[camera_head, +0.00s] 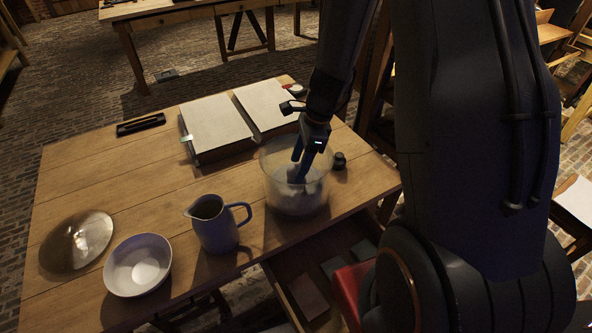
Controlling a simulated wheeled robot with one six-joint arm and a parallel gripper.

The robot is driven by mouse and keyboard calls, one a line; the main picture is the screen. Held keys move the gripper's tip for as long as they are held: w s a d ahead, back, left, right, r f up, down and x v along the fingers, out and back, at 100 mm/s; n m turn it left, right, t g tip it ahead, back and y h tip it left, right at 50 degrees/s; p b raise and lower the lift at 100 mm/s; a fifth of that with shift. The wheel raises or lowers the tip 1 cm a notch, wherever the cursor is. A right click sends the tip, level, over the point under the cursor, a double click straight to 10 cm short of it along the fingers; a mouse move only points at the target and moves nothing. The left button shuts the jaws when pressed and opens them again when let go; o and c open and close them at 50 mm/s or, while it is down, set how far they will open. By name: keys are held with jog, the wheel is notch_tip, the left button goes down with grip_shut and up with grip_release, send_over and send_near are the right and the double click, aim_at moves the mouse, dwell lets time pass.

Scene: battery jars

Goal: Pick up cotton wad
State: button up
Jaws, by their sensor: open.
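My gripper (301,166) reaches down from above into a cloudy glass jar (296,204) at the right part of the wooden table. Its fingers are inside the jar's mouth, pointing down, and they are open. Pale grey shapes show through the jar wall around the fingertips. I cannot tell which of them is the cotton wad, or whether the fingers touch it.
A blue-grey jug (217,228) stands left of the jar. A white bowl (137,264) and a round glass lid (77,241) lie further left. An open book (216,122) lies behind the jar, and a small dark bottle (339,161) stands close on its right. An open drawer (290,300) juts out in front.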

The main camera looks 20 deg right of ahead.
jog(key=shift+a+f, duration=0.15)
jog(key=shift+f, duration=0.5)
jog(key=shift+c, duration=0.3)
jog(key=c, duration=1.1)
jog(key=shift+r, duration=0.1)
notch_tip(320, 180, up, 10)
jog(key=shift+b, duration=0.35)
